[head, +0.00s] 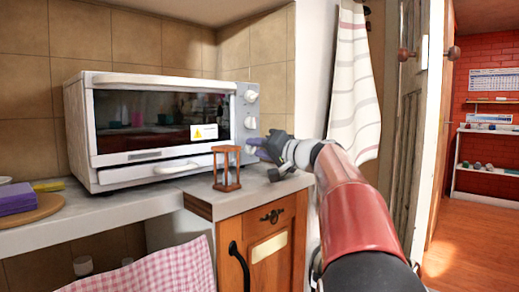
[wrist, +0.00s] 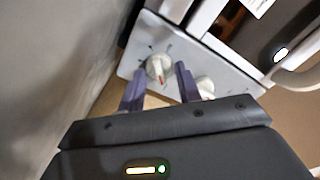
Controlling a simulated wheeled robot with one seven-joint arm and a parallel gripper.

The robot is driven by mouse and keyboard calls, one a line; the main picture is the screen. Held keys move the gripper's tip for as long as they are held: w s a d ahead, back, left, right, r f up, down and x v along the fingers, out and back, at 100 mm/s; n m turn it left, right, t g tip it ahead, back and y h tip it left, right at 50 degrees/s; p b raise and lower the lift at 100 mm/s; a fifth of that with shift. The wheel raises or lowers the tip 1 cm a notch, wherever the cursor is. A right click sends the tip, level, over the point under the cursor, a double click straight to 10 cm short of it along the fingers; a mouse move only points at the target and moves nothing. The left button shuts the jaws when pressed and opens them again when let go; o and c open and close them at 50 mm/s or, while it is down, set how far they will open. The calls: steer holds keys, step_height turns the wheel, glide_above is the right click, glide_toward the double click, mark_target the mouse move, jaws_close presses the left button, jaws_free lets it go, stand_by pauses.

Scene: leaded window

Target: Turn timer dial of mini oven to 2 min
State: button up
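The white mini oven (head: 150,82) stands on the counter, with a column of knobs on its grey right panel (head: 250,108). My gripper (head: 254,146) is at the lowest knob (head: 249,149), which it partly hides. In the wrist view, my gripper (wrist: 159,70) is open, with one purple finger on each side of a round white dial (wrist: 157,66). The dial has a red mark pointing toward the gripper. I cannot tell whether the fingers touch it. Another knob (wrist: 205,87) shows just right of the right finger. The dial's scale is too small to read.
A small wooden hourglass (head: 227,170) stands on the counter in front of the oven, left of my gripper. The oven door handle (head: 168,81) runs along the top. A striped towel (head: 354,90) hangs at right. Purple cloths (head: 17,198) lie on a board at left.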

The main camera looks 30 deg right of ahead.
steer(key=c, duration=0.5)
steer(key=shift+m, duration=0.6)
steer(key=shift+f, duration=0.1)
steer(key=o, duration=0.9)
steer(key=b+v, duration=0.1)
steer(key=v, duration=0.7)
steer(key=shift+w, duration=0.1)
